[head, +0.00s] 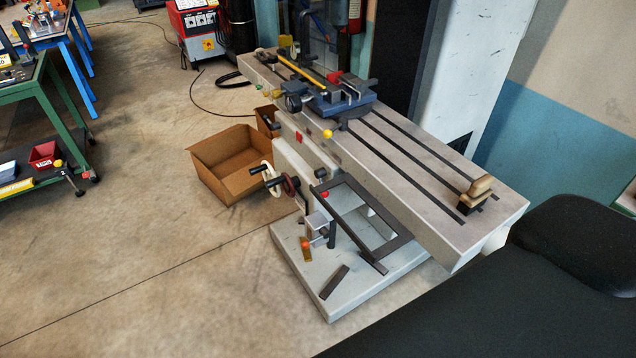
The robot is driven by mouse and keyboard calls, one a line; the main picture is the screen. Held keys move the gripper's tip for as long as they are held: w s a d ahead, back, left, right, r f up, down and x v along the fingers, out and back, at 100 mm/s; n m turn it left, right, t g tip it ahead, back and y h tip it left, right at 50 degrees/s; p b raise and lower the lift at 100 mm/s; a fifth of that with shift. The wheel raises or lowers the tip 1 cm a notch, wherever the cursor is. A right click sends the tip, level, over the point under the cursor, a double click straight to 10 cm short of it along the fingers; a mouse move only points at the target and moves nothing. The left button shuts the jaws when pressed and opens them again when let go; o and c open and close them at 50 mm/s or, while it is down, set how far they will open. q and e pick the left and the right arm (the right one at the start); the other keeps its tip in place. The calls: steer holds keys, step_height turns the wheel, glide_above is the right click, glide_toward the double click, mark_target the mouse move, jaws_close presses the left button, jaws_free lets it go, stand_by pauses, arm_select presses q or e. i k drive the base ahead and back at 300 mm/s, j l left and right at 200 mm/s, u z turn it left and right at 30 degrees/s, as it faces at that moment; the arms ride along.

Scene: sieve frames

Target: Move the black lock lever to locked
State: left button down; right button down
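A grey machine with a long slotted table (420,187) stands in the middle of the head view. A short black upright lever (332,235) shows under its front edge, beside a small grey block (318,226). A dark bar (334,282) lies on the machine's pale base (352,296). A handwheel with a black handle (258,170) is on the left side of the machine. I cannot tell for sure which black part is the lock lever, nor its setting. Neither of my grippers is in view.
A dark rectangular frame (352,228) juts out below the table. A blue vise (340,98) sits on the table, and a wooden-handled brush (478,190) lies near its right end. An open cardboard box (230,162) stands left of the machine. The floor at lower left is clear.

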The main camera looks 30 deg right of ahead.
mark_target(276, 126)
steer(key=u, duration=0.2)
steer(key=i+u, duration=0.1)
steer(key=i, duration=5.3)
steer(key=z, duration=1.2)
